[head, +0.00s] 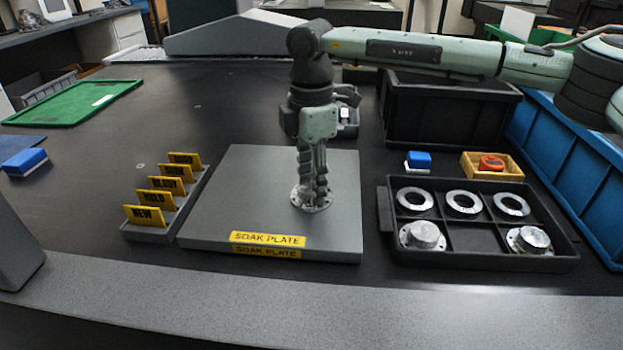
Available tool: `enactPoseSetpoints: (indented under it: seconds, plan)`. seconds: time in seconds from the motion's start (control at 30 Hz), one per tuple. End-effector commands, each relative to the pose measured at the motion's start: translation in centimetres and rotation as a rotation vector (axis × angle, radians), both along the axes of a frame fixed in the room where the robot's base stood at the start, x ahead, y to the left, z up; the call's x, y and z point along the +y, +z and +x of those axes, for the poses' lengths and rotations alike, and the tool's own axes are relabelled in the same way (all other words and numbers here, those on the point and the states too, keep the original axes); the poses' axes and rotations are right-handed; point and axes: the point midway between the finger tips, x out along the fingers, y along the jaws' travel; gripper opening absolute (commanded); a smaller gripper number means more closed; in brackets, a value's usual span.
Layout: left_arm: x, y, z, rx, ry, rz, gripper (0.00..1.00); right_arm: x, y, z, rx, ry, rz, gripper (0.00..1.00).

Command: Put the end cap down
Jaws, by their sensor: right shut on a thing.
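My right gripper (313,196) points straight down over the grey soak plate (250,190) and is shut on a silver flanged end cap (311,203). The cap's round flange with bolt holes shows around the fingertips, at the right part of the plate. It looks level and at or very near the plate's surface; I cannot tell whether it touches. The fingers hide the cap's middle. The plate has yellow SOAK PLATE labels on its front edge. My left gripper is not in view.
A black divided tray (464,263) at right holds three rings and two similar caps; its front middle compartment is empty. Yellow tags (155,197) stand in a rack left of the plate. A black bin (450,115), blue bin (575,165) and wooden box (492,165) lie beyond.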

Motion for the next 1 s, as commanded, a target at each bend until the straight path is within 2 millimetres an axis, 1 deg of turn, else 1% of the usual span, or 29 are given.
enactPoseSetpoints:
  seconds: [0.03,0.1,0.2,0.43,0.57,0.6,0.67,0.77,1.0]
  plan:
    - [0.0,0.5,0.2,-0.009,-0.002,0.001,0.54,0.0,-0.1,0.0,0.000,0.000,0.000,0.43]
    - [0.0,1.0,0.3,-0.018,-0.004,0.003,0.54,0.0,0.0,0.0,0.000,0.000,0.000,0.52]
    - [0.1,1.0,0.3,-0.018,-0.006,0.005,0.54,0.0,0.0,0.0,0.000,0.000,0.000,0.63]
    - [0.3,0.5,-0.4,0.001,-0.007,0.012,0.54,0.0,0.0,0.0,0.000,0.000,0.000,0.63]
    - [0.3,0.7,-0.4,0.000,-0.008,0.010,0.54,0.0,0.4,0.0,0.000,0.000,0.000,0.63]
    - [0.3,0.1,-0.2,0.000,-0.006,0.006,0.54,0.0,0.6,0.0,-0.002,0.000,0.001,0.63]
    - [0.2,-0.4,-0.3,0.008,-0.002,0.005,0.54,0.0,1.5,0.1,-0.003,-0.001,0.001,0.63]
    - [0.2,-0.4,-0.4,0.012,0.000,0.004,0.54,0.0,3.5,0.1,-0.004,-0.001,0.001,0.63]
    - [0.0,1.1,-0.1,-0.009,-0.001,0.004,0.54,0.0,8.7,0.1,-0.003,-0.001,0.001,0.63]
